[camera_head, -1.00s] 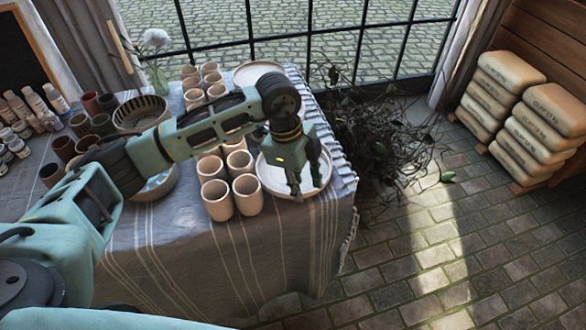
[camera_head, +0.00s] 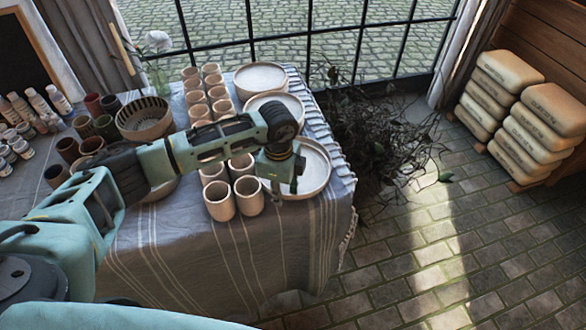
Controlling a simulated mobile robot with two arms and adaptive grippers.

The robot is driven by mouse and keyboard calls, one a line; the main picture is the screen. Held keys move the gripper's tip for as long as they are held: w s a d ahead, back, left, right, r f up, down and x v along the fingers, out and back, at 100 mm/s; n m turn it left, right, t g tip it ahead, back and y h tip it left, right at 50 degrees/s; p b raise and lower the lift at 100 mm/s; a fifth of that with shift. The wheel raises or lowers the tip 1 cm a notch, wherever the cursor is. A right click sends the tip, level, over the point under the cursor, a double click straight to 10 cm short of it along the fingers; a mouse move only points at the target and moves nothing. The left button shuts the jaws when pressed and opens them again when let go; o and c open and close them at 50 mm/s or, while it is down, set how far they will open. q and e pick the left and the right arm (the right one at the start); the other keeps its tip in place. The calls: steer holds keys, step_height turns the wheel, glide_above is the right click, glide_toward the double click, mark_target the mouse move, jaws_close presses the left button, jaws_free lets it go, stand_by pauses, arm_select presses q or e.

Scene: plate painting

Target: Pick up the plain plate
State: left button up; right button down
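A plain pale round plate (camera_head: 318,170) with a low rim lies at the table's near right corner. Two similar pale plates lie behind it, a middle plate (camera_head: 292,101) and a far plate (camera_head: 262,76). My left gripper (camera_head: 284,188) points down at the left part of the near plate, beside the clay cups. Its fingertips look apart, with nothing seen between them. Whether they touch the plate is too small to tell. My gripper and wrist hide the plate's left part. My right gripper is out of view.
Several clay cups (camera_head: 249,195) stand in rows just left of the plates. A patterned bowl (camera_head: 144,117), dark cups and paint bottles (camera_head: 58,99) fill the table's left. A dry bush (camera_head: 380,140) and stacked sacks (camera_head: 540,120) stand right; the paved floor (camera_head: 440,250) is clear.

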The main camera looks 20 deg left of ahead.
arm_select(q)
jaws_close()
steer(key=shift+w+r, duration=0.1)
steer(key=shift+r, duration=0.1)
stand_by(0.6)
